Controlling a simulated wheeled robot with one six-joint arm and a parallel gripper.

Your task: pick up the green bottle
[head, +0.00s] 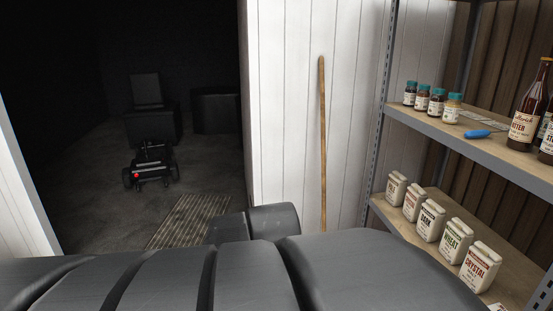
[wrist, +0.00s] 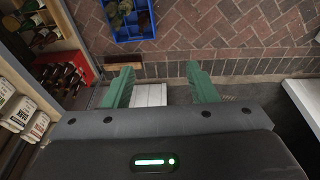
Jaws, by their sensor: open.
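My gripper (wrist: 159,78) shows in the wrist view with its two green fingers wide apart and nothing between them. Beyond it, at the top of that view, a blue crate (wrist: 136,40) stands on brick paving. Greenish shapes (wrist: 116,20) that look like bottles are in the crate, cut off by the top edge; I cannot tell them apart clearly. The crate is well away from the fingers. In the head view I see no green bottle, and my arm covers the bottom.
Metal shelving (head: 450,142) on the right holds teal-capped jars (head: 437,101), brown bottles (head: 526,110), a blue tool (head: 478,134) and several white labelled packs (head: 431,221). A red crate (wrist: 82,62) holds dark bottles. A wooden pole (head: 322,140) leans on the white wall. A dark doorway opens left.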

